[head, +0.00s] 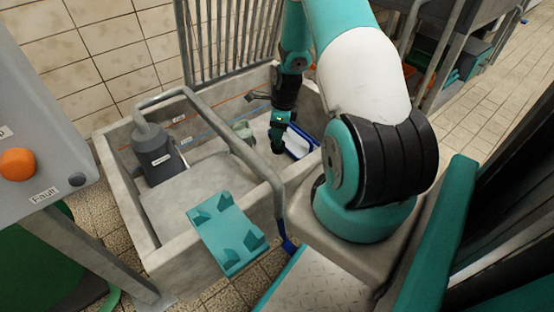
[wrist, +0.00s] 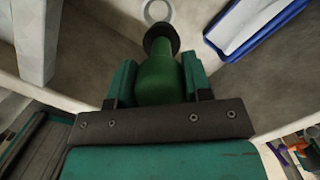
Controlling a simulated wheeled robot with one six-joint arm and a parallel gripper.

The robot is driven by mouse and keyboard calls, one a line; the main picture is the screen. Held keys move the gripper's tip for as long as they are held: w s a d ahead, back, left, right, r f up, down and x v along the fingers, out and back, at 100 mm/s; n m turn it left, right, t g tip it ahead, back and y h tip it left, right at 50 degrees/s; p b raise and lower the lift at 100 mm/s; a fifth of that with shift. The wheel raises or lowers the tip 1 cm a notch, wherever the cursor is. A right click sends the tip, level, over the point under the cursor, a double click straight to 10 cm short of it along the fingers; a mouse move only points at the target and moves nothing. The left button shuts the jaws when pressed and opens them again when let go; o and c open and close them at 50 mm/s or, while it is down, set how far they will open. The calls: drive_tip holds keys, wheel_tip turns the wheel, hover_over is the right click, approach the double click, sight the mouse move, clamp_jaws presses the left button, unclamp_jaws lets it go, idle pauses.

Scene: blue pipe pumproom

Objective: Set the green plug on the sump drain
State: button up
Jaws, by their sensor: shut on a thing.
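The green plug (wrist: 158,78), with a dark round flange at its far end, is between the two teal fingers of my gripper (wrist: 160,72). My gripper is shut on it. In the head view my gripper (head: 277,135) points down inside the concrete sump, at its right side; the plug is hard to make out there. In the wrist view a pale grey ring (wrist: 157,11), which looks like the drain, lies just beyond the flange. The ring and plug appear apart, but the height between them cannot be told.
A blue-rimmed white tray (head: 299,145) is close right of my gripper. A grey pump (head: 157,153) stands in the sump's left part. A grey pipe rail (head: 235,142) crosses the sump; a teal bracket (head: 228,236) is on the near wall.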

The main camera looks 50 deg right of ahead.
drive_tip(key=f, duration=0.3)
drive_tip(key=f+b, duration=0.1)
drive_tip(key=f, duration=0.2)
drive_tip(key=s+a+f, duration=0.1)
drive_tip(key=f, duration=0.2)
drive_tip(key=shift+f+b, duration=0.3)
drive_tip(key=shift+b, duration=0.1)
wheel_tip(320, 180, down, 8)
drive_tip(key=b, duration=0.6)
drive_tip(key=shift+f, duration=0.1)
drive_tip(key=o, duration=1.1)
wheel_tip(320, 180, up, 17)
drive_tip(key=p, duration=0.9)
hover_over(280, 147)
drive_tip(key=s+d, duration=0.1)
drive_tip(key=s, duration=0.1)
drive_tip(key=shift+w, duration=0.1)
